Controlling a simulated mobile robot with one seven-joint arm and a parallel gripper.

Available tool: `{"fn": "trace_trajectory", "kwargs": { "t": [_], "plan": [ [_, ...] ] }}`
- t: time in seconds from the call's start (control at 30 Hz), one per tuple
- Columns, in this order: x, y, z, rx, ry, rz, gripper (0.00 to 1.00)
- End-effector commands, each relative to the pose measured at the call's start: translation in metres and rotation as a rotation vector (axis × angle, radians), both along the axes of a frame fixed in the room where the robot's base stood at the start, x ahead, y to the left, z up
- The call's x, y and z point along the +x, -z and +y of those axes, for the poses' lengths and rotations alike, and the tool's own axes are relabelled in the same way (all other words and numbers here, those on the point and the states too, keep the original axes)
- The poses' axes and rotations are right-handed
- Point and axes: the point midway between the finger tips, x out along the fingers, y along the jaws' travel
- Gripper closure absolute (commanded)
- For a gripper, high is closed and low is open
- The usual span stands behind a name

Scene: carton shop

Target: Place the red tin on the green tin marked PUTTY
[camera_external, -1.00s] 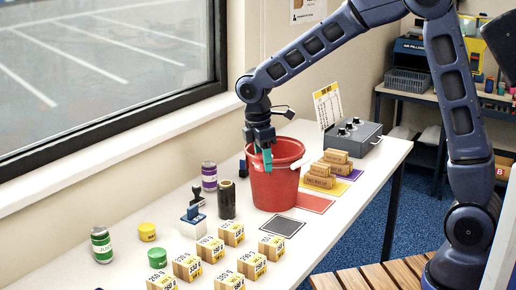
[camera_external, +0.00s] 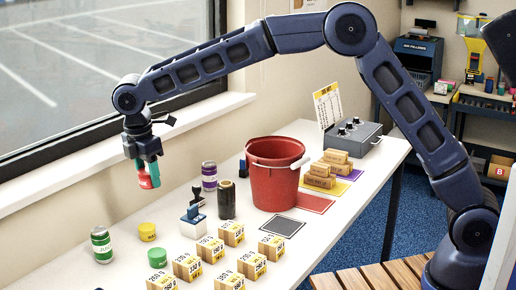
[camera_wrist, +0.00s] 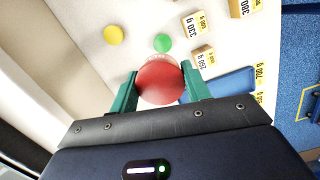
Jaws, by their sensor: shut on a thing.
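My gripper (camera_external: 146,168) is shut on the red tin (camera_external: 149,178) and holds it in the air above the left part of the table. In the wrist view, the red tin (camera_wrist: 160,84) sits between the two green fingers of my gripper (camera_wrist: 160,76). A short green tin (camera_external: 157,257) stands on the table below and slightly right of my gripper; its marking is too small to read. It also shows in the wrist view (camera_wrist: 162,42), just beyond the red tin and apart from it.
A short yellow tin (camera_external: 147,232) and a tall green can (camera_external: 102,245) stand near the green tin. A stamp (camera_external: 193,213), a dark cylinder (camera_external: 227,199), a purple can (camera_external: 209,176) and a red bucket (camera_external: 273,180) are to the right. Several small cartons (camera_external: 210,249) stand in front.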

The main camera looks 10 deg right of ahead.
Motion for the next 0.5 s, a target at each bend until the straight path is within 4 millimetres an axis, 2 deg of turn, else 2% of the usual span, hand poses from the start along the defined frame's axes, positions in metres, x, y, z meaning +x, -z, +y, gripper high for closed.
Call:
{"fn": "trace_trajectory", "kwargs": {
  "t": [0.17, 0.5],
  "plan": [
    [-0.002, 0.023, 0.003, -0.002, -0.005, 0.002, 0.77],
    [-0.002, 0.096, 0.003, -0.002, -0.005, 0.002, 0.77]
  ]
}}
